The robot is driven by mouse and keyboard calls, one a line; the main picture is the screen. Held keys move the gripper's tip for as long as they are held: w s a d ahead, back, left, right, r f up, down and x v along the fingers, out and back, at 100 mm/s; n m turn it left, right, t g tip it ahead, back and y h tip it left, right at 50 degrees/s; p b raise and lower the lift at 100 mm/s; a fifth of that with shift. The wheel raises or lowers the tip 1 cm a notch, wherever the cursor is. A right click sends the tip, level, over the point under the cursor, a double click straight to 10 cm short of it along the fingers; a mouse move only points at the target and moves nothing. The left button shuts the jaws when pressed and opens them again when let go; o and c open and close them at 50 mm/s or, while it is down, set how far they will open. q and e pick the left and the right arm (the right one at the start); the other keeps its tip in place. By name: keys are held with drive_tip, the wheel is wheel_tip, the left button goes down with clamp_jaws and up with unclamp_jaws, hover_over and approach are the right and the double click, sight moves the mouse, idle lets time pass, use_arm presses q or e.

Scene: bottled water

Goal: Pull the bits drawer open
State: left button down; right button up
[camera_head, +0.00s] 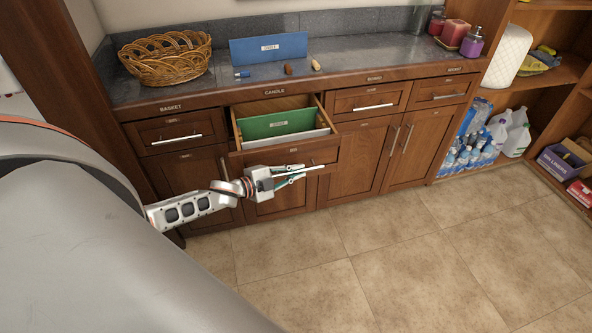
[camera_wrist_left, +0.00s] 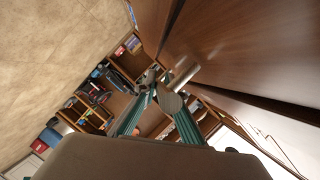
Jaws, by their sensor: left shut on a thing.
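A wooden drawer (camera_head: 290,156) under the counter, second from the left, stands pulled out. A green divider (camera_head: 280,123) and a pale panel show inside it. The small label on its front is too small to read, so I cannot confirm that it is the bits drawer. My left gripper (camera_head: 297,174) is at the front of this drawer, shut on its bar handle (camera_head: 317,167). In the left wrist view, the round end of the metal handle (camera_wrist_left: 171,101) lies between the teal fingers of the gripper (camera_wrist_left: 160,105). My right gripper is not in view.
The counter (camera_head: 347,66) holds a wicker basket (camera_head: 165,60), a blue panel (camera_head: 268,48), small items and candles. Closed drawers (camera_head: 166,133) flank the open one. Shelves with bottles (camera_head: 518,135) stand at the right. The tiled floor (camera_head: 400,240) in front is clear.

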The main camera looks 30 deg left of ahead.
use_arm(q)
drive_tip(key=shift+s+d, duration=0.15)
drive_tip(key=shift+d, duration=0.05)
idle(0.3)
drive_tip(key=c, duration=2.1)
unclamp_jaws()
drive_tip(key=shift+s, duration=0.1)
drive_tip(key=shift+s+a, duration=0.15)
drive_tip(key=shift+s, duration=0.1)
drive_tip(key=v, duration=1.1)
drive_tip(key=shift+r, duration=0.15)
drive_tip(key=shift+s, duration=0.1)
